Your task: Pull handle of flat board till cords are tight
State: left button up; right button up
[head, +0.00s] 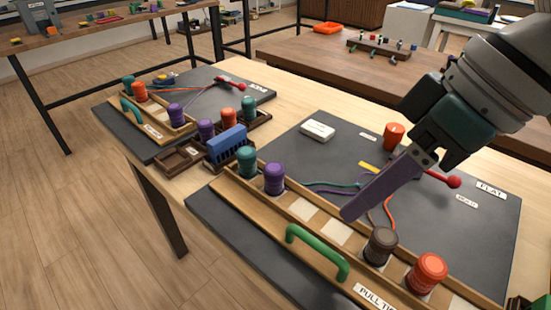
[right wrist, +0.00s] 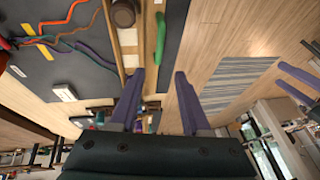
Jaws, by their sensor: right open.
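The flat board (head: 300,150) is a dark slab with a "FLAT" label. Along its near edge is a wooden rail (head: 285,212) with a green handle (head: 317,252), which also shows in the right wrist view (right wrist: 160,38). Teal, purple, dark brown and orange pegs stand along the rail. Cords (head: 388,212) run across the board, wavy and slack in the right wrist view (right wrist: 72,38). My right gripper (head: 348,215) is above the board and rail, open and empty, apart from the handle. Its fingers hide part of the cords. My left gripper is not in view.
A white block (head: 317,131), an orange peg (head: 394,135) and a red-knobbed rod (head: 453,182) are on the board. A blue comb-like block (head: 227,145) stands in a tray to the left. A second board (head: 130,125) lies farther left.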

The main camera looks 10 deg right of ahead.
aim_at(313, 239)
jog(key=b+x, duration=0.1)
jog(key=x, duration=0.9)
jog(key=shift+b, duration=0.4)
jog(key=c, duration=0.7)
grip_shut()
